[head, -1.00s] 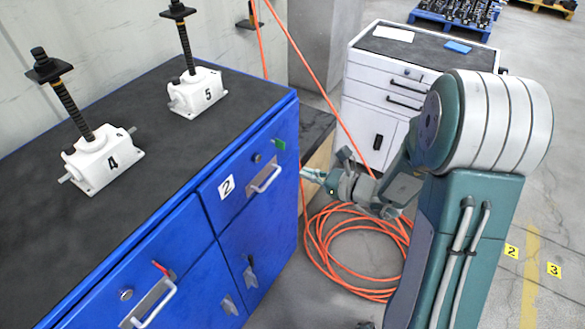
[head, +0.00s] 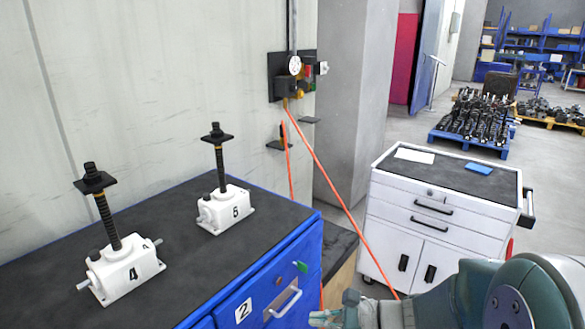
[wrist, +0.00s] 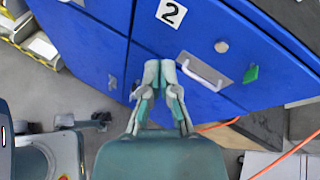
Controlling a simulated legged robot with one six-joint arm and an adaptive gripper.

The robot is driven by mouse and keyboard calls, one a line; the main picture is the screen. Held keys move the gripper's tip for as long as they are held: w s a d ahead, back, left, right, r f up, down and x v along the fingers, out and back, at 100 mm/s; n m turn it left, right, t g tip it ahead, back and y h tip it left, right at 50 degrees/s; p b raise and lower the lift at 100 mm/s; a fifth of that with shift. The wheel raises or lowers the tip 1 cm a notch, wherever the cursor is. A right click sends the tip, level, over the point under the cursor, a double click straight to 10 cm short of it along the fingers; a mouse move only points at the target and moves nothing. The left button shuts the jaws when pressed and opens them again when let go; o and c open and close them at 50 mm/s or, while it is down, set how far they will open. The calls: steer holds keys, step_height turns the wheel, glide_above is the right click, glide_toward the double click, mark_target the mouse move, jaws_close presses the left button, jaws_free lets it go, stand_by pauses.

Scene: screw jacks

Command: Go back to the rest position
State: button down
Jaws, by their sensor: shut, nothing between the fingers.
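My gripper (wrist: 160,72) shows in the wrist view with its two fingertips close together, shut and empty. It points at the front of the blue cabinet (wrist: 235,35), near the drawer labelled 2 and its handle (wrist: 203,74); I cannot tell the exact gap. In the head view my gripper (head: 322,318) is at the bottom edge, partly cut off, just right of the cabinet front. My arm folds at the lower right.
Two white screw jacks, 4 (head: 125,270) and 5 (head: 225,209), stand on the cabinet's dark top (head: 60,255). A white tool cart (head: 440,230) stands behind my arm. An orange cable (head: 335,190) hangs from the wall box (head: 290,80).

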steer(key=s+d+r+n+g+h, duration=0.1)
steer(key=s+r+n+g+h, duration=0.2)
steer(key=s+n+h, duration=0.5)
steer(key=s+d+r+n+t+h, duration=0.4)
steer(key=s+d+r+n+h, duration=0.1)
steer(key=d+n, duration=0.3)
steer(key=shift+s+d+r+n, duration=0.35)
steer(key=shift+s+r+n, duration=0.25)
steer(key=shift+s+n, duration=0.15)
